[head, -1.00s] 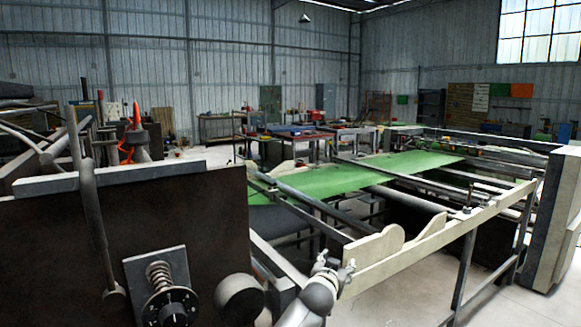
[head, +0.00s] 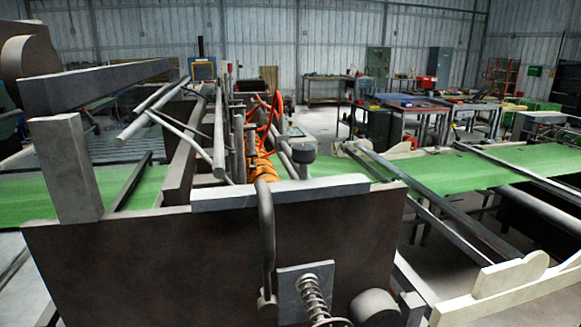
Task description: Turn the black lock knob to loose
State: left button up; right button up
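The black lock knob itself is cut off by the bottom edge of the head view. Above where it sat, a coil spring (head: 313,294) on a shaft stands out from a grey square plate (head: 290,292). A thin rim of the dial (head: 331,322) below the spring just shows at the bottom edge. The plate is fixed to the dark brown front panel (head: 150,265) of the machine. Neither of my grippers is in view, so their position relative to the knob cannot be seen.
A curved grey lever (head: 267,235) hangs left of the plate, and a round grey roller end (head: 374,307) sticks out to its right. Green web (head: 440,173) runs across the frame on the right. Pale floor shows behind the machine.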

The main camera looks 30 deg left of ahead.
aim_at(300, 153)
jog(key=i+l+u, duration=0.15)
jog(key=l+u, duration=0.15)
jog(key=u, duration=0.2)
jog(key=i+l+u, duration=0.15)
jog(key=l+u, duration=0.55)
jog(key=u, duration=0.25)
jog(key=i+l, duration=0.05)
